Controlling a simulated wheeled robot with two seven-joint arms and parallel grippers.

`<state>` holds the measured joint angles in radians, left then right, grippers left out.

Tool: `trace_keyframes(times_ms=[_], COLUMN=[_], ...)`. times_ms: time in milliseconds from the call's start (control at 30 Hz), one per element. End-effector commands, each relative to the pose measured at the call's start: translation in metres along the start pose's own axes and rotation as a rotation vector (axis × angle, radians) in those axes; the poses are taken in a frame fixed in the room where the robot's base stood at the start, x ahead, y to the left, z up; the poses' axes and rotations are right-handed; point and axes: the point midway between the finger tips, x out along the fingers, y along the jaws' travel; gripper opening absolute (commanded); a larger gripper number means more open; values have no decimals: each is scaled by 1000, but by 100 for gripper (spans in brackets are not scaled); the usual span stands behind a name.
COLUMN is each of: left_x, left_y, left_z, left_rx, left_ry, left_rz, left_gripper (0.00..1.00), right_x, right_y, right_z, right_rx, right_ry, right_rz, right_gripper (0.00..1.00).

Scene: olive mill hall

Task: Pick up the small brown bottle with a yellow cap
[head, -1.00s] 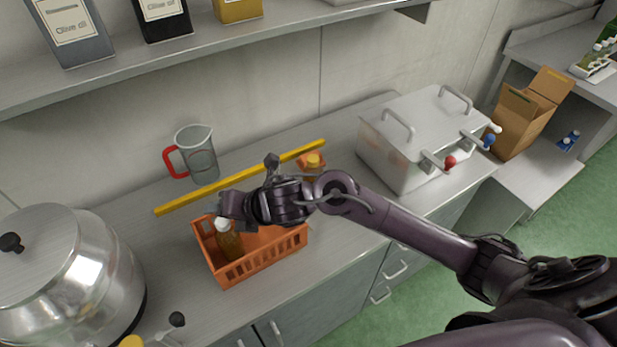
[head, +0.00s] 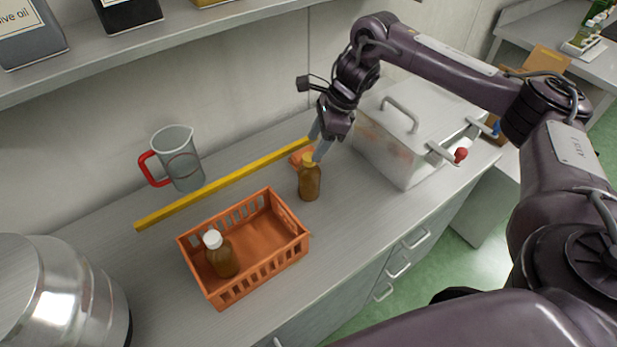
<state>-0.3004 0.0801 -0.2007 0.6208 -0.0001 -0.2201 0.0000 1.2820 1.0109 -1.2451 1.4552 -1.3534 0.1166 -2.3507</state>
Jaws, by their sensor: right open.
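The small brown bottle with a yellow cap (head: 309,182) stands upright on the grey counter, just right of the orange crate. My right gripper (head: 319,146) is open, fingers pointing down, close above and behind the bottle's cap. One finger shows left of the cap and the other to its right; whether they touch the bottle cannot be told. My left gripper is not in view.
An orange crate (head: 290,215) holds a brown bottle with a white cap (head: 222,257). An orange object (head: 299,156) lies behind the yellow-capped bottle. A yellow bar (head: 215,187), a red-handled jug (head: 177,160), a steel box (head: 400,165) and a steel vessel (head: 60,295) stand around.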

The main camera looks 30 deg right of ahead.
Motion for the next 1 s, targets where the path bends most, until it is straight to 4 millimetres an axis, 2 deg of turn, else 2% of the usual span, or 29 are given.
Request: trace_keyframes(times_ms=[200,300,400,633,1000], left_x=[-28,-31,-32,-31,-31], left_y=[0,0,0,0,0], left_z=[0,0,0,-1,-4], left_rx=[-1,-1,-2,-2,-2], left_ry=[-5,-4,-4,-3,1], left_rz=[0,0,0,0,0], left_gripper=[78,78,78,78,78], right_x=[26,42,50,52,52], right_y=[9,8,8,8,7], right_z=[-1,-2,-2,-3,-3], right_rx=[1,1,1,1,1], right_ry=[2,1,-1,-1,0], right_rz=[4,4,1,-1,-1], right_gripper=[54,54,54,54,6])
